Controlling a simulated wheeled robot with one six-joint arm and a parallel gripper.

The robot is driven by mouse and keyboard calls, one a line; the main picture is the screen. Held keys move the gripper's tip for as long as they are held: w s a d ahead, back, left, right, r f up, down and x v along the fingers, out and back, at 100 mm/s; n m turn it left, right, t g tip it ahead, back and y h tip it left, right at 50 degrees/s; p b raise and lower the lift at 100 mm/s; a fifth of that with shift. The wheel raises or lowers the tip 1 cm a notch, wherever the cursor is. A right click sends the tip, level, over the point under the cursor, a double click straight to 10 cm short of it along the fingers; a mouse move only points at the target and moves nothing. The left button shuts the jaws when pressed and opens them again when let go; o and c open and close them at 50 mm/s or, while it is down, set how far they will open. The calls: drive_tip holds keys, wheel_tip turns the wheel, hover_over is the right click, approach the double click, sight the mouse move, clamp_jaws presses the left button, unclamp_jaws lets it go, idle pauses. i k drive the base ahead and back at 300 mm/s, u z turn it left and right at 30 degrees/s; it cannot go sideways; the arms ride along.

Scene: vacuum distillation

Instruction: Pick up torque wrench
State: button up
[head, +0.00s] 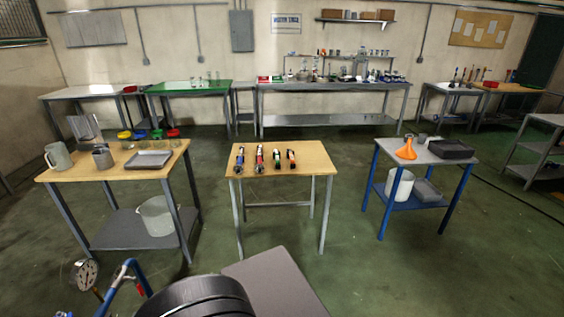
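Several hand tools lie side by side on the wooden top of the middle table (311,161). From left to right they are a tool with blue parts (239,158), a tool with red parts (260,159), a dark one with green (276,159) and a dark one with red or orange (291,159). They are too small to tell which is the torque wrench. My gripper is not in view. A dark rounded part, probably my arm, shows at the bottom edge, well short of the table.
A wooden bench (80,176) with jugs and a tray stands left. A blue-legged cart (384,148) with an orange funnel (406,150) stands right. A pressure gauge (83,273) and a grey flat surface (276,284) are near the bottom. Green floor lies free between the tables.

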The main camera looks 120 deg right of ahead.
sight(240, 160)
drive_tip(key=z, duration=3.65)
drive_tip(key=i, duration=2.5)
drive_tip(key=u, duration=0.25)
